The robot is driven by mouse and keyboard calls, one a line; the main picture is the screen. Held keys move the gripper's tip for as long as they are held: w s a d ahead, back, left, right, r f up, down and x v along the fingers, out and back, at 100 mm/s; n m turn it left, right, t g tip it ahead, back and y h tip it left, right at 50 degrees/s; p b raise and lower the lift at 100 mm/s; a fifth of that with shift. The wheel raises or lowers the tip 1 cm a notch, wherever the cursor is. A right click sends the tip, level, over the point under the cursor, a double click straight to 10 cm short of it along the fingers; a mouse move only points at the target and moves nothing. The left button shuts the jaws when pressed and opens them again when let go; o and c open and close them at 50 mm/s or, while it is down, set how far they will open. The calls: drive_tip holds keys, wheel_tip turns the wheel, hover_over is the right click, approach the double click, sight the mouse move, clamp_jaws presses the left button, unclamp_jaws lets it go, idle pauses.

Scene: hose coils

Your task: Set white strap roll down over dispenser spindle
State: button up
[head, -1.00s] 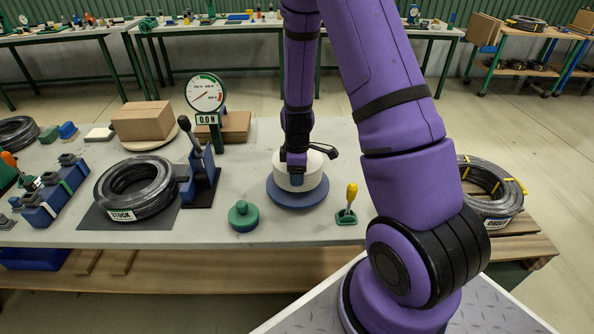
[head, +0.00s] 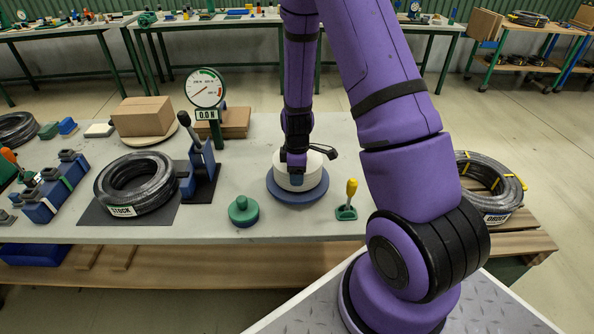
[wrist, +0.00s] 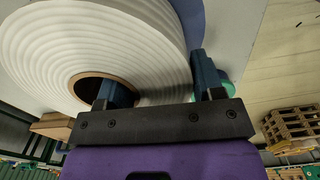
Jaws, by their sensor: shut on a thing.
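The white strap roll (head: 312,172) is in my gripper above the round blue base (head: 297,199) of the dispenser, near the table's front middle. It looks level, and I cannot tell whether it touches the base. In the wrist view the ribbed roll (wrist: 150,45) fills the upper left, with a brown core around a dark hole. My gripper (wrist: 160,92) is shut on the roll's ring, one blue finger in the core hole and the other at the outer side. It also shows in the head view (head: 296,178). The spindle is hidden by the roll and arm.
A green knobbed piece (head: 243,211) and a yellow-handled tool (head: 348,201) stand close by at the front edge. A black hose coil (head: 135,184), a lever device (head: 198,165) and a gauge (head: 207,90) stand left. Another coil (head: 490,187) lies right.

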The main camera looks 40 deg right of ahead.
drive_tip(key=shift+f, duration=0.7)
idle(0.6)
drive_tip(key=o, duration=1.4)
drive_tip(key=shift+r, duration=0.1)
wheel_tip(320, 180, up, 11)
drive_tip(key=shift+f, duration=0.2)
